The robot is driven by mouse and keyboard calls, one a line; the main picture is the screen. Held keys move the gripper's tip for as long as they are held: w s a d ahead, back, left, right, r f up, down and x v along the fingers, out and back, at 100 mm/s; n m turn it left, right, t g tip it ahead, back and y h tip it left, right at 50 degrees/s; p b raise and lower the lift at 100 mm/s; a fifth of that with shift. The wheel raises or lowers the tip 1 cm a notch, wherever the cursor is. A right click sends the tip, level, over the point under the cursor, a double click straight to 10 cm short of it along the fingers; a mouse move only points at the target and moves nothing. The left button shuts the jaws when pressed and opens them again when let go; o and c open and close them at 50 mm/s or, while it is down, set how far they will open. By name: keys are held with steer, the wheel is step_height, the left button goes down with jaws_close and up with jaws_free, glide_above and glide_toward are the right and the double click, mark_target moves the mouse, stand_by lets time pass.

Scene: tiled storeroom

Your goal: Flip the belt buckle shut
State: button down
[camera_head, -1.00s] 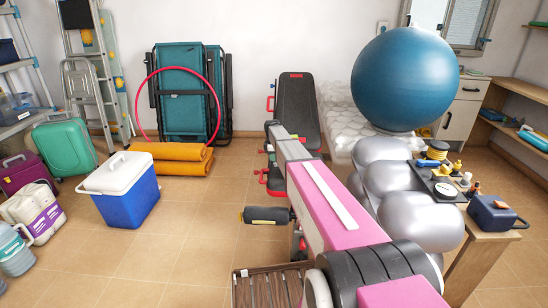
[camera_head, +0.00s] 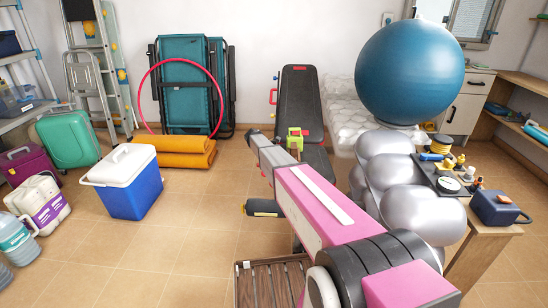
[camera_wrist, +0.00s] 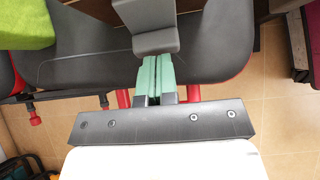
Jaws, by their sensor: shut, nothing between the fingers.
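My gripper (camera_wrist: 157,82) shows in the wrist view with its two green fingers together and nothing between them. It hangs over the black padded bench (camera_wrist: 225,45). In the head view my arm reaches toward the bench (camera_head: 299,100), and the fingers cannot be made out. A lime green item (camera_head: 294,140) lies on the bench, right of my arm's end. A lime green surface (camera_wrist: 28,22) also fills the wrist view's upper left corner.
Silver balls (camera_head: 385,180) and a large blue ball (camera_head: 410,70) crowd the right of my arm. A table holds a tray (camera_head: 440,178) of small items. A blue cooler (camera_head: 130,195) stands left. Tiled floor between the cooler and my arm is clear.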

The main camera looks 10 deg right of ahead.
steer(key=shift+d+f, duration=0.1)
steer(key=shift+f, duration=0.2)
steer(key=shift+r, duration=0.85)
steer(key=shift+w+a, duration=0.1)
steer(key=shift+a, duration=0.5)
steer(key=w+a+r, duration=0.2)
steer(key=a+r, duration=0.1)
steer(key=a, duration=0.9)
steer(key=shift+w+r, duration=0.15)
steer(key=shift+r, duration=0.15)
